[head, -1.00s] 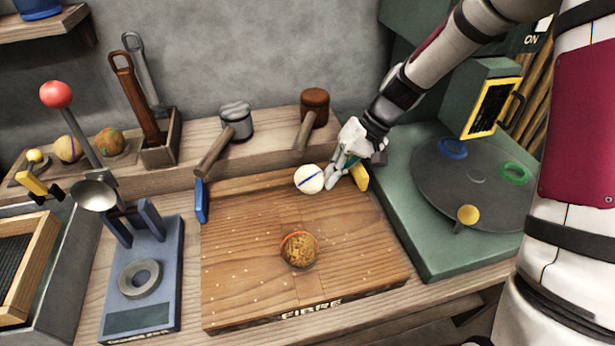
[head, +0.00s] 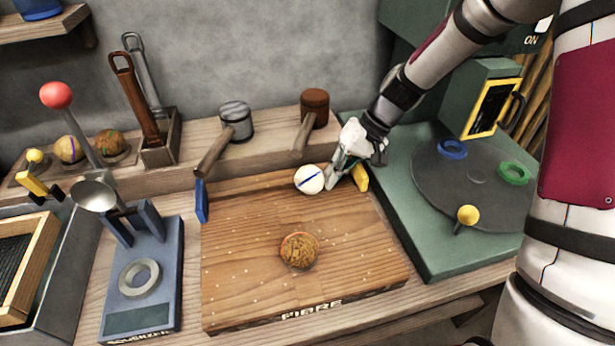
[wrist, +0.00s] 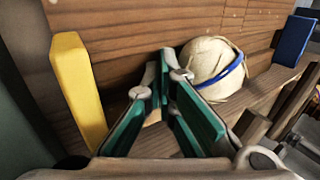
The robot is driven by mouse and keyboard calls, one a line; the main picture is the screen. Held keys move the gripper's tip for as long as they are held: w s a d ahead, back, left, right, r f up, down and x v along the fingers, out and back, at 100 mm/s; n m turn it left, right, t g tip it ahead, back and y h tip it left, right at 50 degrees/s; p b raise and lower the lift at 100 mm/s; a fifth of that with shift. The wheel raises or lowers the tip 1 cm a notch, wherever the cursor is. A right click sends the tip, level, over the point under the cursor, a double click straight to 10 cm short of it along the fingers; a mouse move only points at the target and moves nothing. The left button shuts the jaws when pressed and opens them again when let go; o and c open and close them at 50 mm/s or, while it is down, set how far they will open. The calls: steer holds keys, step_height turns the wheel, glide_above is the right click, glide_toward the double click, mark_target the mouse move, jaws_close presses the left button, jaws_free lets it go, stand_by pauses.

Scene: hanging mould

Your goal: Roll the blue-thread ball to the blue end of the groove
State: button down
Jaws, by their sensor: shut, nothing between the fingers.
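The pale ball with the blue thread (head: 309,179) rests at the back edge of the wooden board (head: 235,255), nearer the yellow end block (head: 360,177) than the blue one (head: 201,201). My gripper (head: 332,183) is shut and empty, low beside the ball, between it and the yellow block. In the wrist view the fingertips (wrist: 168,72) meet just left of the ball (wrist: 215,68); I cannot tell whether they touch it. The yellow block (wrist: 78,90) is at left there, the blue block (wrist: 294,41) at far right. The groove itself is hard to make out.
A brown ball with an orange thread (head: 298,250) sits mid-board. Two mallets, one grey-headed (head: 236,119) and one brown-headed (head: 315,106), lie on the ledge behind. A green machine with a round plate (head: 430,185) stands right. The back edge left of the pale ball looks clear.

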mark_target(245, 204)
steer(key=shift+s+a, duration=0.1)
steer(key=shift+s, duration=0.05)
steer(key=shift+s+a, duration=0.6)
steer(key=shift+a, duration=2.35)
steer(key=shift+s+a, duration=0.55)
steer(key=shift+a, duration=2.4)
steer(key=shift+s+a, duration=0.6)
steer(key=shift+a, duration=2.35)
steer(key=shift+w+d+r+p, duration=0.2)
steer(key=shift+d+r, duration=0.2)
steer(key=shift+d, duration=0.35)
steer(key=shift+w+d+r+p, duration=0.2)
steer(key=shift+d+r, duration=0.2)
steer(key=shift+d, duration=0.35)
step_height(245, 204, up, 7)
steer(key=p, duration=0.5)
